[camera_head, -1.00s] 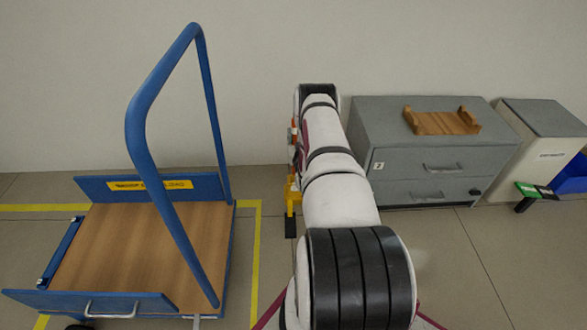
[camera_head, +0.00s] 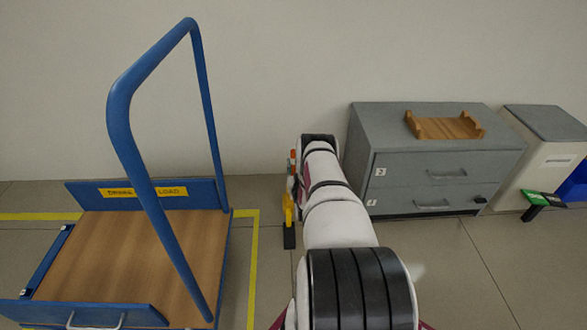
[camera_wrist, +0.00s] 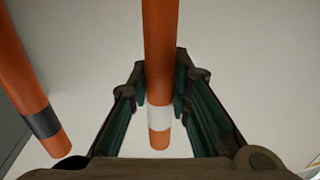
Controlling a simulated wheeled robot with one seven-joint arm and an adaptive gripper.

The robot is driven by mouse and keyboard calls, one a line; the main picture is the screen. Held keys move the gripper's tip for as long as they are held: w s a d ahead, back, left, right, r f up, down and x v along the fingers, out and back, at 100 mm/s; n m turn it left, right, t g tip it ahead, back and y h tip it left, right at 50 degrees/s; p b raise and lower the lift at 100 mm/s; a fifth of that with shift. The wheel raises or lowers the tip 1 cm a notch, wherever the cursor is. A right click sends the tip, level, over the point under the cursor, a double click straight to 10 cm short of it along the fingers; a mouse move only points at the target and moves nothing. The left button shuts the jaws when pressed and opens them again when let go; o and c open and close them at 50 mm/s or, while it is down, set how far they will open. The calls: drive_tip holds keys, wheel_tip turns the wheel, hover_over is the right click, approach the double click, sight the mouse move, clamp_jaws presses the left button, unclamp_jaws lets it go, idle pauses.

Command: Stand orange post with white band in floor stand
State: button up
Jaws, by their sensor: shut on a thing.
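An orange post with a white band (camera_wrist: 159,60) runs between the fingers of my gripper (camera_wrist: 160,84) in the wrist view. The gripper is shut on it, with the white band near the post's visible rounded end. A second orange post with a black band (camera_wrist: 22,85) is at the left of the wrist view, apart from the gripper. In the head view my arm hides most of the gripper and held post. A small piece of orange (camera_head: 293,156) shows beside the arm, above a yellow part with a black foot (camera_head: 289,238); I cannot tell whether this is the floor stand.
A blue trolley with a wooden deck (camera_head: 130,255) and tall handle stands at left. A grey drawer cabinet (camera_head: 425,150) at right carries a wooden cradle (camera_head: 445,125). A pale bin (camera_head: 550,150) and a green-topped object (camera_head: 537,198) are farther right. Yellow tape (camera_head: 254,265) marks the floor.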

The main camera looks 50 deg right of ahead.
drive_tip(key=o, duration=0.8)
drive_tip(key=shift+o, duration=0.2)
drive_tip(key=shift+s+a+r, duration=0.1)
drive_tip(key=shift+s+a, duration=0.05)
drive_tip(key=p+v, duration=0.5)
drive_tip(key=v, duration=0.6)
drive_tip(key=shift+s+a+p, duration=0.2)
drive_tip(key=shift+a+p, duration=0.05)
drive_tip(key=shift+p, duration=0.05)
